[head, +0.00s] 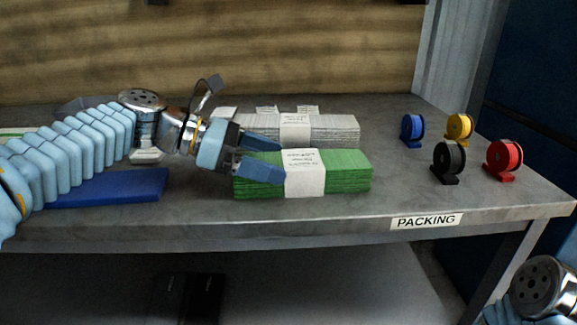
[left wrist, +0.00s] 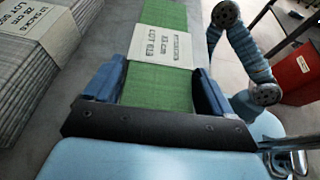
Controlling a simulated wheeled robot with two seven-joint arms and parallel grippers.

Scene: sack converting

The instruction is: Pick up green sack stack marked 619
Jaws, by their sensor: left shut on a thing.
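The green sack stack (head: 345,172) lies on the grey table with a white paper band around its middle. In the left wrist view the stack (left wrist: 160,90) runs away from me and its band reads LOT 619. My left gripper (head: 268,163) comes in from the left, with its blue fingers on either side of the stack's left end. In the left wrist view the fingers (left wrist: 165,85) sit against both sides of the stack, short of the band. My right arm shows at the lower right of the head view, but its gripper is out of sight.
A grey sack stack (head: 340,130) with a white band lies just behind the green one. A blue flat item (head: 110,188) lies at left. Blue (head: 412,130), yellow (head: 459,128), black (head: 447,160) and red (head: 504,157) spools stand at right. A PACKING label (head: 426,221) marks the front edge.

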